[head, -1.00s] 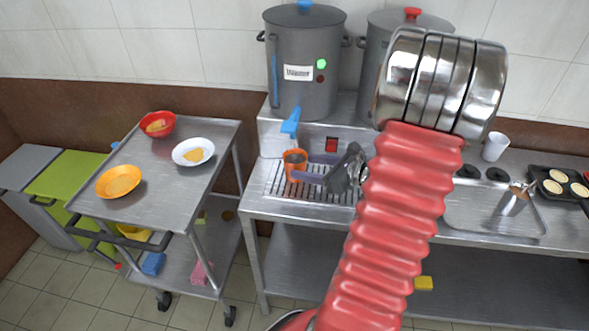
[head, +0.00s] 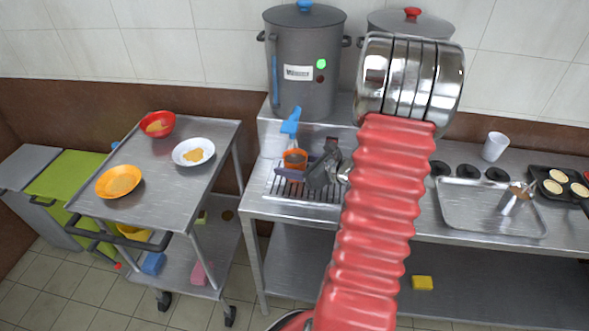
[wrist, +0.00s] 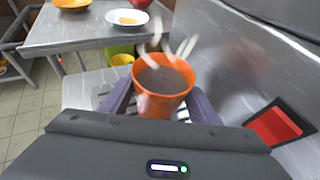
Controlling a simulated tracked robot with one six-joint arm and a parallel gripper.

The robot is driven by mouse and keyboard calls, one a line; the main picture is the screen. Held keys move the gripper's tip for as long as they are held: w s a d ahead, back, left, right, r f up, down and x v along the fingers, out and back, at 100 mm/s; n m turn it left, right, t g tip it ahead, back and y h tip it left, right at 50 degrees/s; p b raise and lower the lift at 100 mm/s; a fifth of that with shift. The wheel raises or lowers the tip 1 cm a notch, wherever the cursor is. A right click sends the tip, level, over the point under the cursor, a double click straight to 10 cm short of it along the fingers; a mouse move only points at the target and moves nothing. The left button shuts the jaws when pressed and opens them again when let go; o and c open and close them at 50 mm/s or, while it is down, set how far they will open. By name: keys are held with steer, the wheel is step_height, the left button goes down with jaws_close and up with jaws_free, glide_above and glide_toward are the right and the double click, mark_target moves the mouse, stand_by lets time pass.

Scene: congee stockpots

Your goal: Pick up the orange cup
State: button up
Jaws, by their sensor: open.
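The orange cup (head: 294,156) stands upright on the drip grate below the left stockpot's blue tap. In the wrist view the cup (wrist: 163,86) holds a dark content, and pale wisps like steam rise above it. My gripper (wrist: 158,106) has its two purple fingers on either side of the cup, apart from each other. I cannot tell whether they touch it. In the head view my gripper (head: 292,172) reaches the cup from the right, and a finger hides its lower part.
The left stockpot (head: 303,70) with its blue tap (head: 290,124) stands just above the cup. A metal cart (head: 168,190) with bowls and a plate is at left.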

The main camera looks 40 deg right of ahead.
mark_target(287, 155)
steer(key=shift+x, duration=1.3)
steer(key=shift+c, duration=0.7)
steer(key=c, duration=0.7)
steer(key=shift+r, duration=0.15)
steer(key=shift+r, duration=0.9)
steer(key=shift+s+r, duration=0.15)
steer(key=shift+r, duration=0.7)
steer(key=s+d, duration=0.1)
steer(key=s, duration=0.4)
steer(key=s+d, duration=0.1)
steer(key=s, duration=0.5)
steer(key=s+d, duration=0.1)
steer(key=s, duration=0.5)
steer(key=shift+s+d+f, duration=0.1)
steer(key=shift+s, duration=0.15)
